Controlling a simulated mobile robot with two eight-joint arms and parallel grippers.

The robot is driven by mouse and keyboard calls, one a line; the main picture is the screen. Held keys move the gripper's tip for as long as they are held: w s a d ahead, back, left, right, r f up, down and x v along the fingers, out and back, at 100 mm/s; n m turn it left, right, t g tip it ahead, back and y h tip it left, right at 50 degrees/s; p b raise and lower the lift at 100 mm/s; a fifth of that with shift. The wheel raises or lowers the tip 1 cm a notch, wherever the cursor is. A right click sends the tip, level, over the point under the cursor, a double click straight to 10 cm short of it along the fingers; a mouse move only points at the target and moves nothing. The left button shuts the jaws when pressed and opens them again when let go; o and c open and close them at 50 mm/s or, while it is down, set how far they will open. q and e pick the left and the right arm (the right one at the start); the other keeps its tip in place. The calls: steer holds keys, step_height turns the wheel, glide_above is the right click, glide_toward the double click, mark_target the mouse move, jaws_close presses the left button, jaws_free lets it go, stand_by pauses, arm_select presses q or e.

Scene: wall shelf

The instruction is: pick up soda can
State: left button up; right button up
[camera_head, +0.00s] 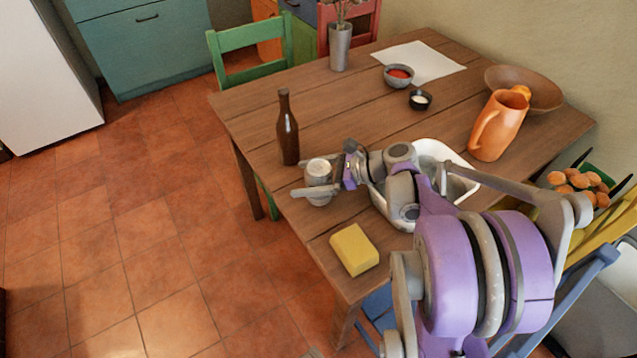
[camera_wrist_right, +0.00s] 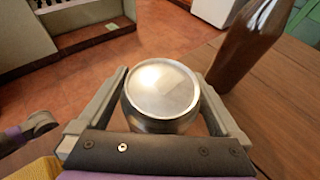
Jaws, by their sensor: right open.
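The soda can (camera_head: 319,173) is a silver can standing upright near the table's left edge in the head view. In the right wrist view its round metal top (camera_wrist_right: 162,89) fills the middle. My right gripper (camera_head: 316,181) is open around the can, with one finger on each side. In the wrist view the fingers of the right gripper (camera_wrist_right: 160,95) flank the can, and the right finger looks close to its side. I cannot tell whether either finger touches it. The can's lower part is hidden in the wrist view.
A brown bottle (camera_head: 288,128) stands just behind the can and shows in the wrist view (camera_wrist_right: 250,45). A white basin (camera_head: 433,150) lies right of it, partly under my arm. A yellow sponge (camera_head: 354,249) is in front. An orange pitcher (camera_head: 499,125) stands farther right.

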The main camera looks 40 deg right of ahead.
steer(key=shift+c, duration=0.2)
steer(key=c, duration=1.1)
